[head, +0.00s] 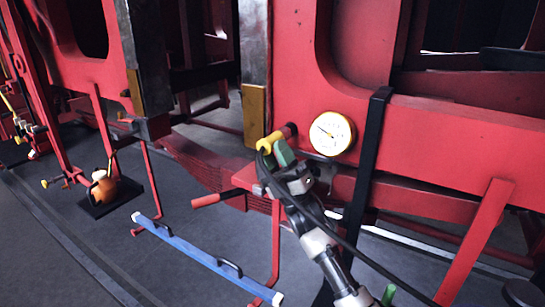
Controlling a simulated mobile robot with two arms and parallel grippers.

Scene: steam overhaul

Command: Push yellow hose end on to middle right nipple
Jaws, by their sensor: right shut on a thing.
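My right gripper (278,157) reaches up from the lower right, its green-padded fingers shut on the yellow hose end (268,142). A black hose (362,258) runs from there down along my arm to the lower right. The hose end is at a short red stub (289,130) on the red frame, just left of the gauge. I cannot tell whether this stub is the middle right nipple, nor whether the hose end touches it or sits on it. The fingers partly hide the hose end. My left gripper is not in view.
A round white gauge with a yellow rim (332,134) sits close right of the gripper. A black upright bar (367,160) stands further right. A red handle (218,198) sticks out lower left. A blue bar (205,258) and an orange-brown jug (103,187) are below left.

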